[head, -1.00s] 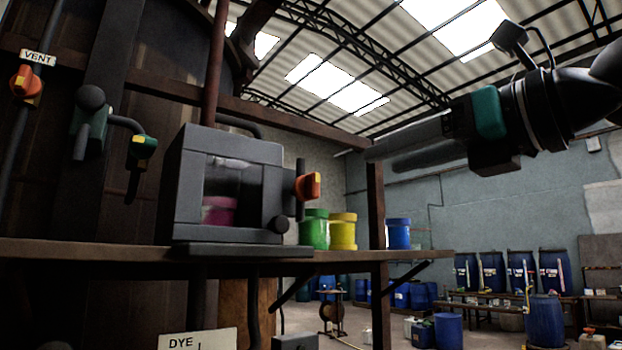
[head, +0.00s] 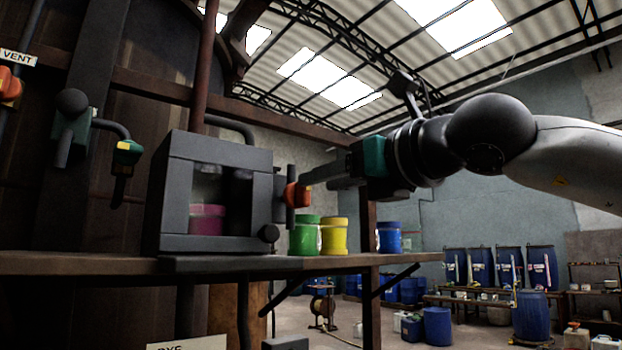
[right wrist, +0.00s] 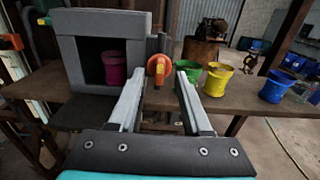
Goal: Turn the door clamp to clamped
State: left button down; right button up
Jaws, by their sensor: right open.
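A grey box (head: 165,200) with a window stands on the shelf, with a magenta pot (head: 208,219) behind the window. An orange handle (head: 297,195) on a dark upright mount is at the box's right side. A dark round knob (head: 268,233) is at its lower right corner. I cannot tell for certain which of these is the door clamp. My right gripper (head: 308,182) is open beside the orange handle. In the right wrist view the orange handle (right wrist: 158,66) shows between and just beyond the open fingertips (right wrist: 159,78); contact is unclear. My left gripper is not in view.
Green (head: 304,236), yellow (head: 334,236) and blue (head: 389,237) pots stand right of the box on the brown shelf (head: 350,261), close below my right gripper.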

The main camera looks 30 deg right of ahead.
aim_at(298, 195)
jog(key=shift+w+a+p, duration=0.15)
jog(key=shift+w+p, duration=0.2)
jog(key=shift+w, duration=1.7)
grip_shut()
